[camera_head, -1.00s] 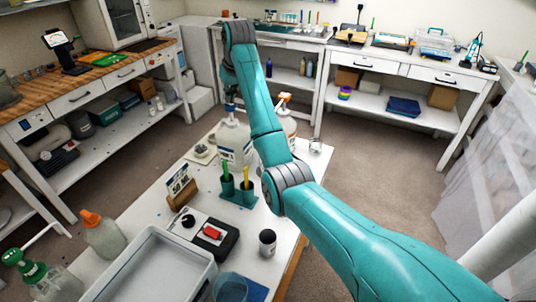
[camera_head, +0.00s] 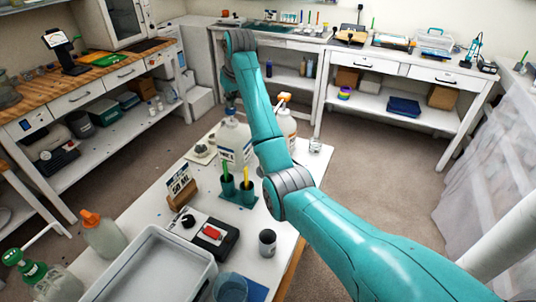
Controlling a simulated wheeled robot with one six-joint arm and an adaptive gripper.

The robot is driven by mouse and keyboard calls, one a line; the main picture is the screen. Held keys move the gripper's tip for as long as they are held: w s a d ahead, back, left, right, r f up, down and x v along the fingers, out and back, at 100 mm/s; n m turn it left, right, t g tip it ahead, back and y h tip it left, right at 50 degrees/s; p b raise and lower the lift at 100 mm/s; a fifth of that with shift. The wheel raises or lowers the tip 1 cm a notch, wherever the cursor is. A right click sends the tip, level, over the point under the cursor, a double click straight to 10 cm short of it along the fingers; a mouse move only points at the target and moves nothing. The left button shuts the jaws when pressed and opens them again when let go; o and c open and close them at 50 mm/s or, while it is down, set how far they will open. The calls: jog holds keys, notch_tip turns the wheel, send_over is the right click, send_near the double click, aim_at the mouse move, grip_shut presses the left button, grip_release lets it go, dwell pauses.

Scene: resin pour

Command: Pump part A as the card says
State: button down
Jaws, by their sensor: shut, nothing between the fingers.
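My gripper (camera_head: 231,104) is at the far end of the table, right over the top of a large white jug with a dark blue label (camera_head: 235,135). The fingers are shut and small in view. They seem to be at the jug's pump head, which they and my arm largely hide; I cannot tell whether they touch it. A second jug with an orange-topped pump (camera_head: 285,118) stands just right, partly behind my arm. The card (camera_head: 180,184) stands in a wooden holder and seems to read 50 ML.
A green holder with sticks (camera_head: 238,192), a scale with a red button (camera_head: 212,234), a dark can (camera_head: 267,243) and a grey tray (camera_head: 150,268) are on the table (camera_head: 150,200). A small clear cup (camera_head: 315,145) stands at the far right corner.

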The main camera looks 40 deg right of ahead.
jog(key=shift+f, duration=0.7)
jog(key=shift+r, duration=0.1)
jog(key=shift+r, duration=1.6)
jog(key=shift+f, duration=0.7)
jog(key=shift+r, duration=0.75)
jog(key=shift+r, duration=3)
